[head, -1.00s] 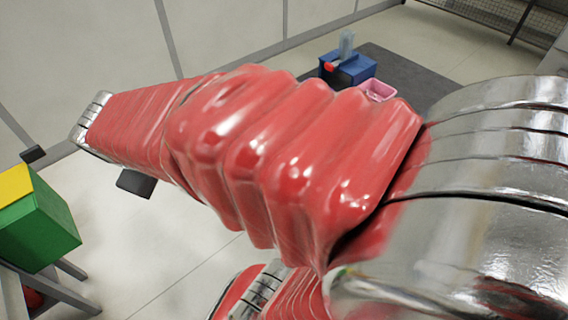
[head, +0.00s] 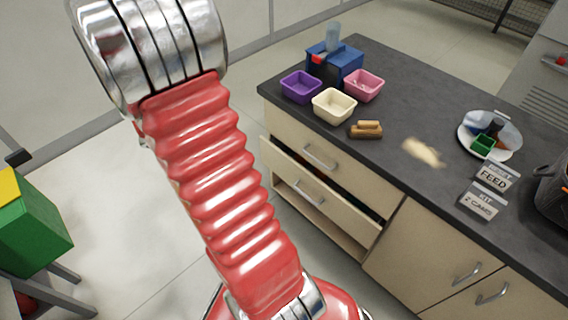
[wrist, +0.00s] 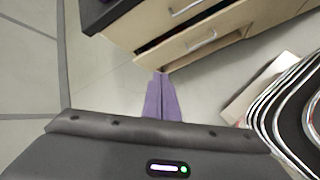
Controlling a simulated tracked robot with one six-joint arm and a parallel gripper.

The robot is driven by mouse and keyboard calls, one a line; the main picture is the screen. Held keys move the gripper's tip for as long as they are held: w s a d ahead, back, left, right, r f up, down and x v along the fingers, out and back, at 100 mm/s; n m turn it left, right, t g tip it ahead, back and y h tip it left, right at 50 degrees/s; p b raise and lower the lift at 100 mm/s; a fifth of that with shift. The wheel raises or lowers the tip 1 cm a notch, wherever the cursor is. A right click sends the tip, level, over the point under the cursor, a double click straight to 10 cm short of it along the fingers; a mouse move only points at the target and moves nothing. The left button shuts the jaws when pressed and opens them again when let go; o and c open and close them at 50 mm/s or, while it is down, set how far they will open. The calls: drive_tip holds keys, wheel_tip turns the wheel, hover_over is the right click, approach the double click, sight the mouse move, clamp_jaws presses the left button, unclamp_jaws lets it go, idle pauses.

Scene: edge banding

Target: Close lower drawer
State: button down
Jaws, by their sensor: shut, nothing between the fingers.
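The lower drawer (head: 300,190) is in the wooden cabinet under the dark counter in the head view. It stands partly pulled out, with a dark gap behind its front and a metal handle (head: 309,194) on it. The closed upper drawer front (head: 290,138) is above it. In the wrist view the lower drawer front (wrist: 172,57) is ahead, with its handle (wrist: 201,41). My gripper (wrist: 160,76) is shut and empty, its purple fingers pointing at the drawer front's left end. I cannot tell whether they touch. The head view does not show my gripper.
The counter (head: 390,70) holds purple, cream and pink bins, a hot-dog-like item (head: 367,129), a plate (head: 465,140) and sign cards (head: 493,178). A green box (head: 35,230) stands at left. Open floor lies left of the cabinet.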

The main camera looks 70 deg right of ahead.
drive_tip(key=s+d+f+n, duration=0.2)
drive_tip(key=s+d+f, duration=0.1)
drive_tip(key=f, duration=0.5)
drive_tip(key=s+d+f+n+g, duration=0.1)
drive_tip(key=s+d+f+n, duration=0.1)
drive_tip(key=d+f, duration=0.2)
drive_tip(key=s+d+f+n, duration=0.3)
drive_tip(key=d+f, duration=0.1)
drive_tip(key=f, duration=0.7)
drive_tip(key=shift+s+d+f, duration=0.35)
approach(294, 166)
wheel_tip(294, 166, down, 3)
drive_tip(key=d, duration=0.1)
drive_tip(key=s+d, duration=0.1)
drive_tip(key=d, duration=0.1)
drive_tip(key=shift+s+d+f, duration=0.15)
drive_tip(key=shift+s+f, duration=0.1)
drive_tip(key=shift+s, duration=0.1)
drive_tip(key=shift+w, duration=0.15)
